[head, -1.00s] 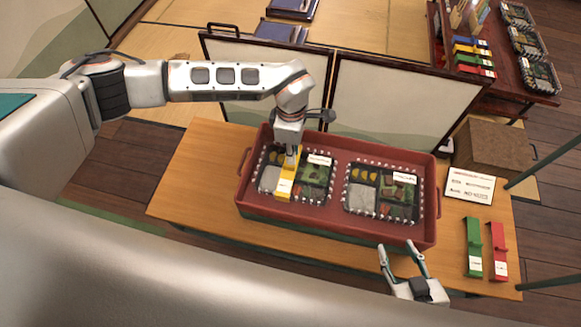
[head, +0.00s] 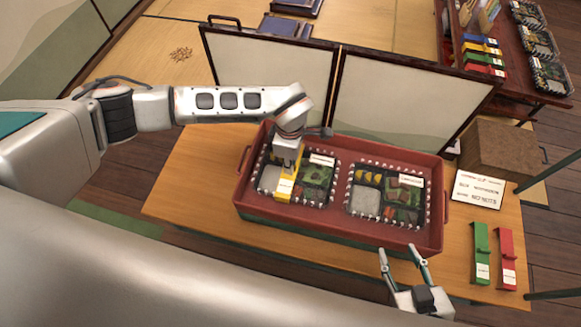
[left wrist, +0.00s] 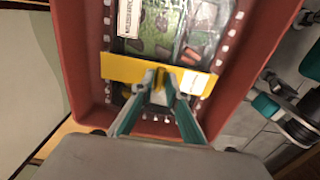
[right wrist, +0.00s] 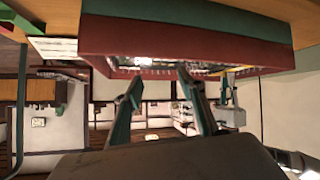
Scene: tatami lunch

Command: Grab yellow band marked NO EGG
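The yellow band (head: 286,190) lies across the left lunch box (head: 318,180) in the red tray (head: 340,222). Its white label is too small to read. My left gripper (head: 290,168) points down at the band from above. In the left wrist view the band (left wrist: 125,68) runs crosswise over the box, and my left fingertips (left wrist: 166,82) are close together on its raised middle part. The right lunch box (head: 384,196) has no band. My right gripper (head: 402,250) is open and empty in front of the tray's near right side.
A green band (head: 481,250) and a red band (head: 507,255) lie at the table's right end near a printed sheet (head: 478,190). A brown box (head: 500,150) and a folding screen (head: 405,110) stand behind. The table's left end is clear.

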